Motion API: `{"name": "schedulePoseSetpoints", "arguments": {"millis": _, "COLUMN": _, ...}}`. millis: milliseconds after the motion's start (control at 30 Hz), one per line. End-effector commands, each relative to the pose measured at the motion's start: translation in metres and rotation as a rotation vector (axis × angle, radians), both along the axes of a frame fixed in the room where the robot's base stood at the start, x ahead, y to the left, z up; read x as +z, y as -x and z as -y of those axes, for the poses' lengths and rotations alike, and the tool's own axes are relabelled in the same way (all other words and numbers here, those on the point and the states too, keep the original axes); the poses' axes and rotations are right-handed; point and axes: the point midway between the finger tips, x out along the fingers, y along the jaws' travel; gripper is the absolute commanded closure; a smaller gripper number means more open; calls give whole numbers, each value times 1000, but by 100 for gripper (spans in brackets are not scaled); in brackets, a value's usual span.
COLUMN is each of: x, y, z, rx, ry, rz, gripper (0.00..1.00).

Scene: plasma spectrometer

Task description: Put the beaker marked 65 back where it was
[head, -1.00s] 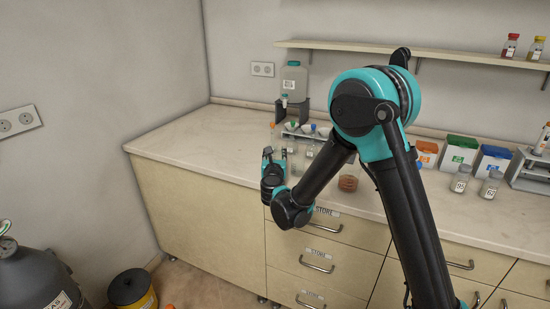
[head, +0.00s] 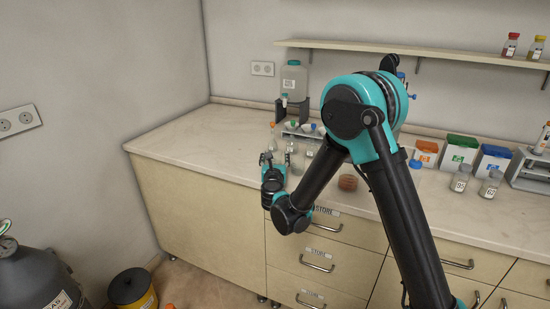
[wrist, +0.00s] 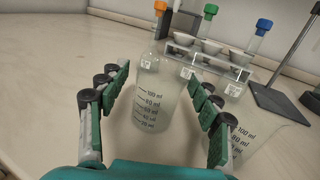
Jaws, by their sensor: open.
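My gripper (head: 274,158) is open at the front edge of the counter. In the wrist view its fingers (wrist: 159,74) point at a clear beaker (wrist: 152,98) with dark ml markings. That beaker stands upright on the counter, beyond and between the open fingertips, with visible space on both sides. Its small white label is too small to read. A second clear graduated beaker (wrist: 257,136) stands to the right, partly behind the right finger. I cannot tell from these labels which beaker is marked 65.
Behind the beaker is a rack with white bowls (wrist: 208,47) and colour-capped vessels. A carboy (head: 293,79) stands at the back. A brown dish (head: 348,183) and two labelled jars (head: 460,181) are to the right. The counter's left part (head: 190,140) is clear.

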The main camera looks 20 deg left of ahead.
Motion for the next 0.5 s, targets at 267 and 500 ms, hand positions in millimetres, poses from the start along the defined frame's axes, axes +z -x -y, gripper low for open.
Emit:
{"name": "schedulePoseSetpoints", "arguments": {"millis": 267, "x": 2, "y": 30, "z": 9, "rx": 2, "ry": 0, "rz": 0, "gripper": 36}}
{"name": "schedulePoseSetpoints", "arguments": {"millis": 500, "x": 2, "y": 77, "z": 24, "rx": 3, "ry": 0, "rz": 0, "gripper": 36}}
